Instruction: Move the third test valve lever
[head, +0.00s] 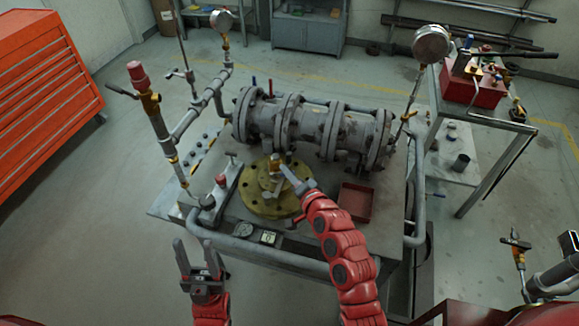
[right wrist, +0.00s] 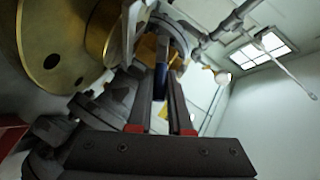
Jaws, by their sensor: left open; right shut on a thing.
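My right gripper (head: 283,170) reaches in over the brass flange (head: 262,205) at the front of the bench. In the right wrist view its two fingers (right wrist: 161,100) are shut on a small lever (right wrist: 162,78) with a dark blue grip. A brass fitting (right wrist: 146,46) shows just beyond it. In the head view the gripper mostly hides this lever, so its angle is unclear. My left gripper (head: 196,258) is open and empty, in front of the bench's left front edge and apart from everything.
A grey flanged valve body (head: 312,127) lies along the back of the bench. Pipework with a red-capped fitting (head: 138,75) stands at left. A red tray (head: 356,201) sits to the right of my right gripper. A red toolbox (head: 473,87) is on the side table.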

